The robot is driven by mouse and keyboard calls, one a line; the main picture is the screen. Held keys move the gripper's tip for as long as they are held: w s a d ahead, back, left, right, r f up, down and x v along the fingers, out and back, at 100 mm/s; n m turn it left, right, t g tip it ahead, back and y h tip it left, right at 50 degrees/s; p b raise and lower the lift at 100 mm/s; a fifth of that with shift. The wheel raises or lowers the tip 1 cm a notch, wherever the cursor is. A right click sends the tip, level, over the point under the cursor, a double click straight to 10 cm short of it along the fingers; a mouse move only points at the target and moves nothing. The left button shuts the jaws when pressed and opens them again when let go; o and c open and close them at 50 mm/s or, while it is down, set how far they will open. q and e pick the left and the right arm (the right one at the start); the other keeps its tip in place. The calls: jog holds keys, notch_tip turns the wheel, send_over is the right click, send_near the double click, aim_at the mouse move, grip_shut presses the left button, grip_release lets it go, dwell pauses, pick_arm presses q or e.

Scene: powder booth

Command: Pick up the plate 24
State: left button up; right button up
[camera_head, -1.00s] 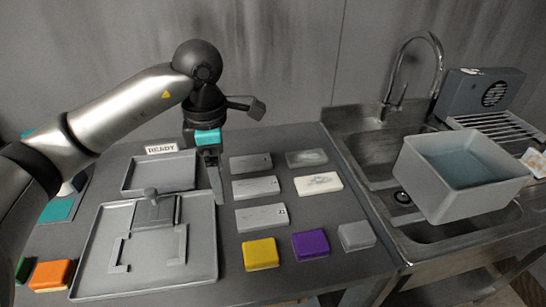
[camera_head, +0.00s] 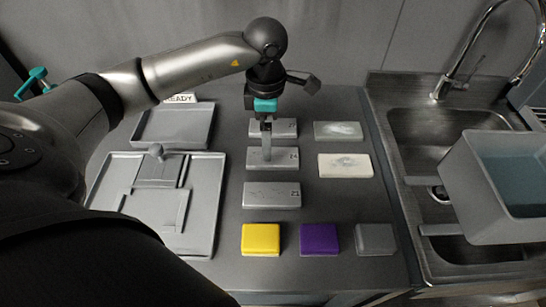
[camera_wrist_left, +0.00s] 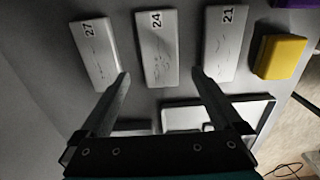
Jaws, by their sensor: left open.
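Plate 24 (camera_wrist_left: 158,55) is a pale grey rectangular block with its number at one end. It lies flat between plate 27 (camera_wrist_left: 96,55) and plate 21 (camera_wrist_left: 220,45) in the left wrist view. In the left wrist view the fingertips (camera_wrist_left: 160,74) are apart, one toward each side of plate 24; I cannot tell the exact height. My right gripper is not in view.
Two pale plates (camera_head: 345,166) lie to the right. Yellow (camera_head: 260,240), purple (camera_head: 319,239) and grey (camera_head: 375,239) blocks sit in front. Grey trays (camera_head: 205,215) are at left, by a READY sign (camera_head: 180,99). A sink (camera_head: 420,130) with a water-filled tub (camera_head: 465,190) is at right.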

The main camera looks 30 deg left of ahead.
aim_at(273, 158)
pick_arm(q)
jog(key=shift+d+f, duration=0.15)
jog(key=shift+f, duration=2.95)
jog(key=shift+c, duration=0.2)
jog(key=shift+w+r, duration=0.1)
grip_shut()
